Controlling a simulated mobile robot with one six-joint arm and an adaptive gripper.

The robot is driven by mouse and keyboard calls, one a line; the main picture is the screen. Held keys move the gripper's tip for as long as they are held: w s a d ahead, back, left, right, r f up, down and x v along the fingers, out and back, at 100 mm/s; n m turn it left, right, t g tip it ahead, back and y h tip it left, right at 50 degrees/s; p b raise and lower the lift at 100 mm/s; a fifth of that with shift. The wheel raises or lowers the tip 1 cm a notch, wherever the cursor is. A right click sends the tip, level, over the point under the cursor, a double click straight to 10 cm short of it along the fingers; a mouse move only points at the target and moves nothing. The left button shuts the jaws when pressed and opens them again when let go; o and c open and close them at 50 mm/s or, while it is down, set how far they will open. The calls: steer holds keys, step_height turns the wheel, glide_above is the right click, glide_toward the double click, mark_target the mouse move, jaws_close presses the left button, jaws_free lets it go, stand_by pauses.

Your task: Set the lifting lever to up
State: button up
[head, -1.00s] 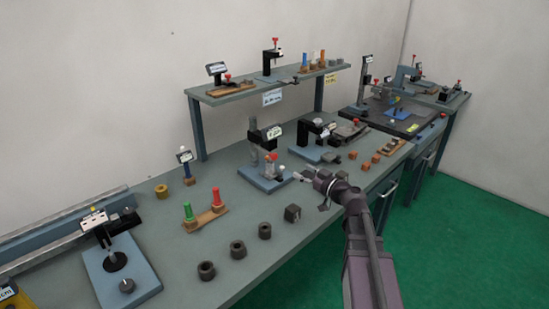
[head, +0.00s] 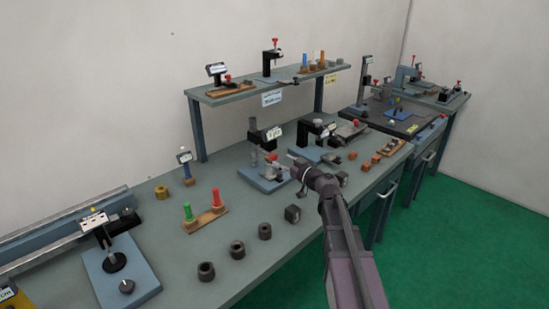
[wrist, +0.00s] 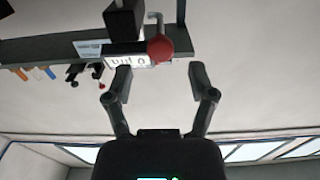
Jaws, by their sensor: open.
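The lever shows in the wrist view as a red ball knob (wrist: 160,48) on a thin grey rod, beside a black block and a white label (wrist: 127,62). In the head view a small red knob (head: 271,157) is on the device with a blue base (head: 252,178) and black column. My gripper (head: 294,163) is just right of that device. In the wrist view my gripper (wrist: 160,77) is open and empty, its two fingers apart. The knob appears beyond the fingertips, near the middle of the gap; contact cannot be told. The label is partly cut off.
A second device (head: 318,128) with a black arm stands just behind my gripper. A peg board (head: 205,217) and several dark rings (head: 237,249) lie in front left. The raised shelf (head: 230,90) runs behind. The green floor is clear at right.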

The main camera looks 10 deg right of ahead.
mark_target(276, 157)
steer(key=shift+x, duration=2.2)
jaws_close()
